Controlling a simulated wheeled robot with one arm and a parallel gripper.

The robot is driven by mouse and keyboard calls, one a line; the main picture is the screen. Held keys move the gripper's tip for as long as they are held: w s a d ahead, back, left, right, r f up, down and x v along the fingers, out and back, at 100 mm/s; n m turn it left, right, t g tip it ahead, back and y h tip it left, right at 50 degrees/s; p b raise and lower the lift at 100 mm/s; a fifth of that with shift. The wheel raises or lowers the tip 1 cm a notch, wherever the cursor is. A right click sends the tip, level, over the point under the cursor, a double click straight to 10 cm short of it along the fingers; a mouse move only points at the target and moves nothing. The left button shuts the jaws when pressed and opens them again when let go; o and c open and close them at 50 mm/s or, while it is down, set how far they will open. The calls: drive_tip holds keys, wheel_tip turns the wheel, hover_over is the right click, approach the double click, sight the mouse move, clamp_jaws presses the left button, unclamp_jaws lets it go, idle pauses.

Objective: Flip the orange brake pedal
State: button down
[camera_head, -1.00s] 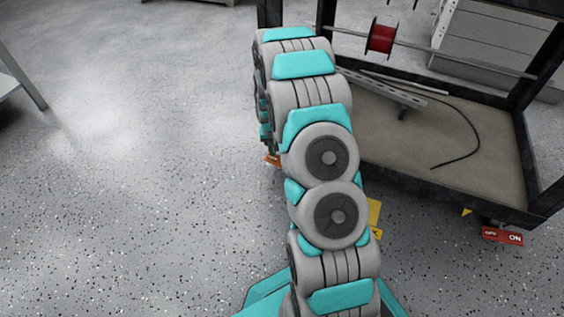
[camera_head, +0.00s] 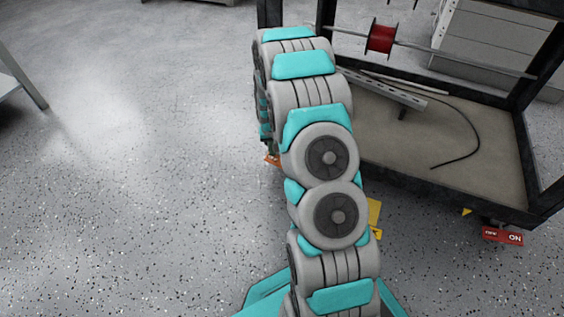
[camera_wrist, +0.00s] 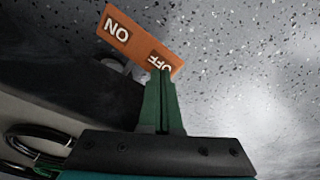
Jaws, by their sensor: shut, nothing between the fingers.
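The orange brake pedal (camera_wrist: 138,38) shows in the wrist view, with the words ON and OFF on its face. It lies tilted in the picture, ON at the upper left and OFF at the lower right. My gripper (camera_wrist: 160,76) is shut and empty, its green fingertips at the OFF end, partly covering that word. I cannot tell whether they touch it. In the head view only a small orange bit of the pedal (camera_head: 272,160) shows beside my arm, by the cart's near left corner. My arm hides the rest, and my gripper.
A dark-framed cart (camera_head: 455,188) stands at the right, with a red spool (camera_head: 381,36) on a rod and a black cable (camera_head: 470,128) on its bed. A red ON pedal (camera_head: 503,236) sits at its near right corner. The floor (camera_head: 130,190) at left is clear.

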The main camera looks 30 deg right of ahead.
sight(273, 158)
drive_tip(key=shift+f, duration=1.2)
idle(0.6)
drive_tip(key=shift+r, duration=0.2)
drive_tip(key=shift+r+p, duration=0.85)
drive_tip(key=shift+r, duration=2.6)
